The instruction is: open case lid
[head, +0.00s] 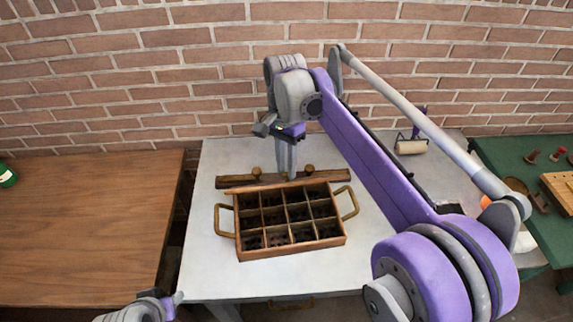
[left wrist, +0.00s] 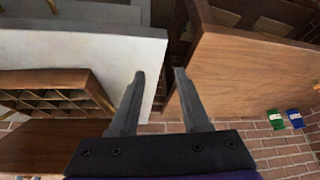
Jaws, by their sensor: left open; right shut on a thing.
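The wooden case (head: 290,246) stands on the white table, with a grid of dark compartments showing open from above and a curved handle at each side. Along its back edge is a long wooden piece with two round knobs, which looks like the lid (head: 235,182) seen nearly edge-on. My right gripper (head: 290,174) points down at this piece between the knobs and is shut on it; the exact contact is hard to see. My left gripper is open and empty in the left wrist view (left wrist: 157,75), away from the case (left wrist: 55,92).
The white table (head: 225,155) has free room around the case. A roller (head: 411,146) lies at the back right. A green table (head: 515,172) with small items is at right; a brick wall stands behind.

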